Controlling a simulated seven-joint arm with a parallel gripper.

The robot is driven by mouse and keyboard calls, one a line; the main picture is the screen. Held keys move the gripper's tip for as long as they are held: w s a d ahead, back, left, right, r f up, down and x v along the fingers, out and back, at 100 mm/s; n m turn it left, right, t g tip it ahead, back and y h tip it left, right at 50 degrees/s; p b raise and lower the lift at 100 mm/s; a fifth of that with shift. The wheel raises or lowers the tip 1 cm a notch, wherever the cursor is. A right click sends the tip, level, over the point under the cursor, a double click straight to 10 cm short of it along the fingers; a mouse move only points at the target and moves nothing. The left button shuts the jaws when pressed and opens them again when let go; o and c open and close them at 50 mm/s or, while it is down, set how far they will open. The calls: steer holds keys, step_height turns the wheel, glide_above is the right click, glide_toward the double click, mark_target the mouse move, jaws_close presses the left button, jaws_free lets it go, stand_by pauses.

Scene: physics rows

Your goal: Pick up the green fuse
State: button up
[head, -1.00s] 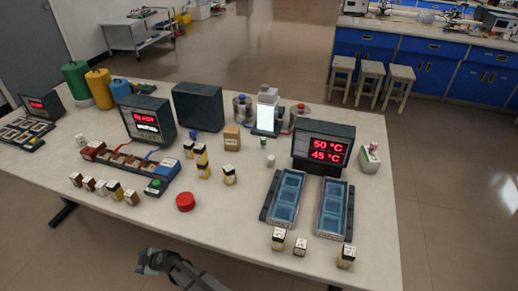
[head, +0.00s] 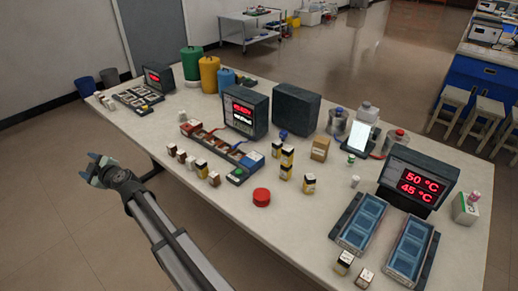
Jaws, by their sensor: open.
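I cannot make out a green fuse for certain in the head view. Small pale pieces (head: 106,101) lie at the table's far left end beside a dark rack with pale square slots (head: 138,99), too small to identify. My gripper (head: 97,162) is open and empty. It shows over the floor, left of the table's front edge and apart from the objects on the table.
The long pale table (head: 285,228) holds a red-display unit (head: 243,112), a row of brown blocks (head: 217,143), several small bottles, a red round lid (head: 261,197) and blue trays (head: 362,222). Dark bins (head: 86,87) stand beyond its left end.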

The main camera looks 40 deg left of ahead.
steer(key=w+r+n+g, duration=0.1)
steer(key=w+r+n, duration=0.1)
steer(key=w+r, duration=0.55)
steer(key=w+d+f+m+t+h, duration=0.15)
steer(key=w+d, duration=0.35)
steer(key=w, duration=0.6)
steer(key=w+d+f+h, duration=0.1)
steer(key=w+d+h, duration=0.3)
steer(key=w, duration=0.7)
steer(key=w+d+f+m+t+h, duration=0.1)
steer(key=w+d+f, duration=0.1)
steer(key=w+d, duration=0.65)
steer(key=m+t+h, duration=0.2)
steer(key=m+h, duration=0.7)
steer(key=h, duration=0.1)
glide_above(352, 156)
steer(key=f, duration=0.9)
steer(key=shift+s+a, duration=0.1)
steer(key=shift+a, duration=0.1)
steer(key=shift+d+f, duration=0.15)
steer(key=shift+f, duration=1.2)
steer(key=shift+d+f, duration=0.1)
steer(key=shift+f, duration=1.25)
